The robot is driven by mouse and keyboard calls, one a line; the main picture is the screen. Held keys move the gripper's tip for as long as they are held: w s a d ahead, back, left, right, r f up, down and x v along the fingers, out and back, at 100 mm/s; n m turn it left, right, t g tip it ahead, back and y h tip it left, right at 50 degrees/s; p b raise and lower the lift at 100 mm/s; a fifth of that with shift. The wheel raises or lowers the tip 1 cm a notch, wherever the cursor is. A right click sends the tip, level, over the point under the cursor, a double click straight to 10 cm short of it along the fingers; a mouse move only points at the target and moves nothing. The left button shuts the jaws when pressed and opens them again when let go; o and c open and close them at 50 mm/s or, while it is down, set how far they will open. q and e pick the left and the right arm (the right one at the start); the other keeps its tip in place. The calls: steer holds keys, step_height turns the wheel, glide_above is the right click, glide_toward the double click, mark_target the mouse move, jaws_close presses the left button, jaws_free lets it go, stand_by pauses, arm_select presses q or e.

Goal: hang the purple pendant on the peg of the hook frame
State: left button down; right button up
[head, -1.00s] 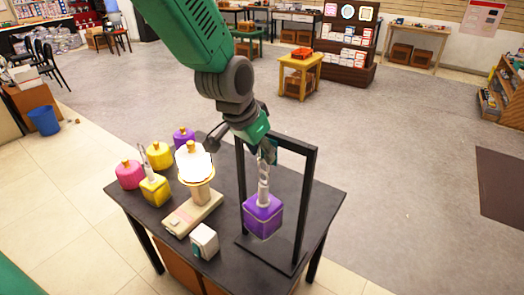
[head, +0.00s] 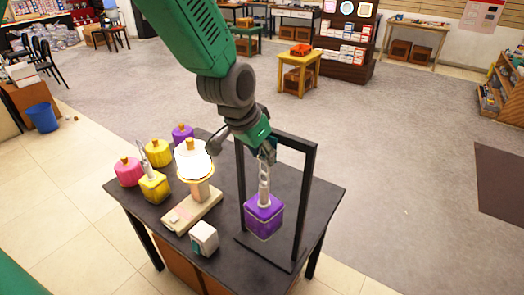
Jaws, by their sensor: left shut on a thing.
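The purple pendant (head: 263,216) is a purple block with a pale stem on top, upright in the head view. My left gripper (head: 266,158) is shut on the top of the pendant's stem. The black hook frame (head: 307,190) stands on the right of the dark table, and the pendant is at its opening. The peg is hidden behind the gripper, so I cannot tell whether the stem touches it. My right gripper is not in view.
Open floor surrounds the table.

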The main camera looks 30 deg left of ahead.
arm_select(q)
steer(key=shift+c, duration=2)
jaws_free()
steer(key=shift+r, duration=0.1)
steer(key=v, duration=0.7)
steer(key=shift+s+r, duration=0.2)
steer(key=s+f+n+g+b, duration=0.15)
steer(key=f+b, duration=0.25)
steer(key=f, duration=0.7)
steer(key=s+f+m+b, duration=0.1)
steer(key=s+f+b, duration=0.2)
steer(key=f, duration=0.8)
steer(key=s+f+n+g+b, duration=0.1)
steer(key=s+f+b, duration=0.5)
steer(key=s+f, duration=0.4)
steer(key=s+a+f+n+g+y+b, duration=0.1)
steer(key=s+f+b, duration=0.4)
steer(key=s+f, duration=0.6)
step_height(320, 180, down, 10)
steer(key=shift+s+a+r+b, duration=0.1)
steer(key=shift+s+a+b, duration=0.05)
steer(key=shift+s+b, duration=0.25)
